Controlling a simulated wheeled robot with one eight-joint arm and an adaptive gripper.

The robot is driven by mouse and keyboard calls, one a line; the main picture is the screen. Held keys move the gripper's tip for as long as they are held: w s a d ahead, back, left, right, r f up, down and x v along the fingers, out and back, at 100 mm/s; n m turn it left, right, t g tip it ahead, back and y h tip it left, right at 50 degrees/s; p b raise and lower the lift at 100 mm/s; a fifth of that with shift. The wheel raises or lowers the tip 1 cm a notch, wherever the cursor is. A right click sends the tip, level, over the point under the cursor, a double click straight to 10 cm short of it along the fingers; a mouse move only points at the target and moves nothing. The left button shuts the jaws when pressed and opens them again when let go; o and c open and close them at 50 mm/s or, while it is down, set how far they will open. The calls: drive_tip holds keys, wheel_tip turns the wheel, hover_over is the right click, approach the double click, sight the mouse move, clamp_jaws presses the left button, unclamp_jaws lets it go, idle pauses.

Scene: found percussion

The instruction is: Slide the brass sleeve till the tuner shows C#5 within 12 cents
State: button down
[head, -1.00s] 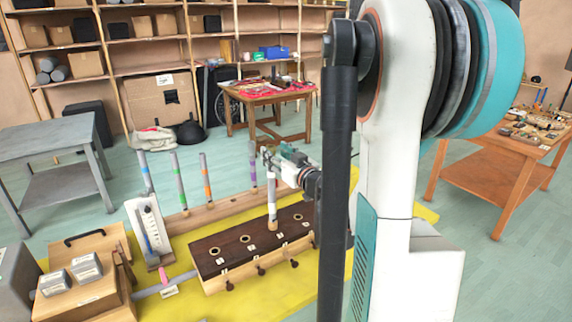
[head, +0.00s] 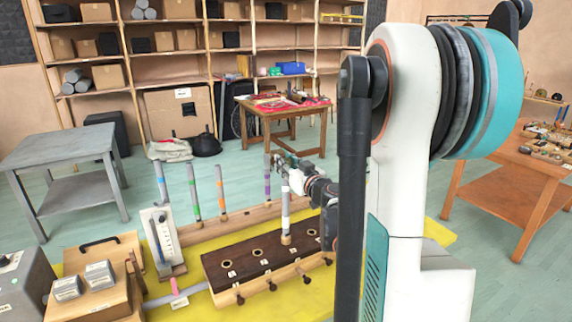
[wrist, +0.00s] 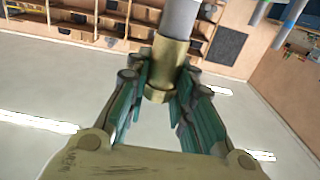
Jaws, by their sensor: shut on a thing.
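In the wrist view a brass sleeve (wrist: 167,66) sits around a grey tube (wrist: 180,18). The fingers of my gripper (wrist: 160,88) are on both sides of the sleeve, shut on it. In the head view my gripper (head: 281,162) is small, above a dark-topped wooden block, near the top of a pale tube (head: 286,208) standing upright in it. The sleeve cannot be made out clearly there. No tuner reading can be read in either view.
The dark-topped block (head: 232,268) has several holes and pegs, on a yellow mat (head: 205,243). Several colour-banded tubes (head: 193,190) stand in a rail behind it. A wooden box (head: 98,300) is at lower left.

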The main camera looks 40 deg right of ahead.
drive_tip(key=shift+r+p, duration=0.3)
drive_tip(key=shift+r, duration=0.15)
idle(0.4)
drive_tip(key=c, duration=1.3)
unclamp_jaws()
drive_tip(key=v, duration=1.2)
drive_tip(key=shift+f, duration=0.1)
